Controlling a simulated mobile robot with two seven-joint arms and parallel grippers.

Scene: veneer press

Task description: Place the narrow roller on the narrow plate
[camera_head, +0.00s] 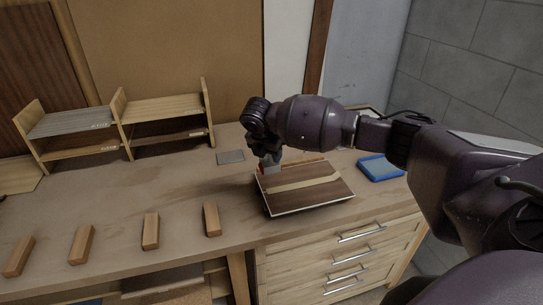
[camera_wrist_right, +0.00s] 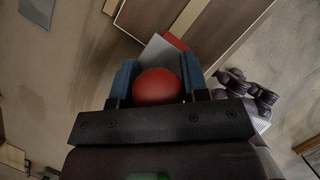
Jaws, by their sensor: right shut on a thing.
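My right gripper (camera_head: 268,165) is over the left part of the veneered board, at the far edge of the bench's middle. In the wrist view its blue fingers (camera_wrist_right: 160,80) are shut on a tool with a round red knob (camera_wrist_right: 157,87), a pale grey flat part and a red edge beyond it. This looks like the narrow roller; its roller end is partly hidden. A small flat grey plate (camera_head: 230,157) lies bare on the bench left of the gripper, and it also shows in the wrist view (camera_wrist_right: 37,11). It may be the narrow plate. My left gripper is not in view.
The dark veneered board (camera_head: 315,198) with a pale strip lies near the front edge. A blue tray (camera_head: 380,168) is to its right. A labelled wooden shelf rack (camera_head: 127,140) stands at the back left.

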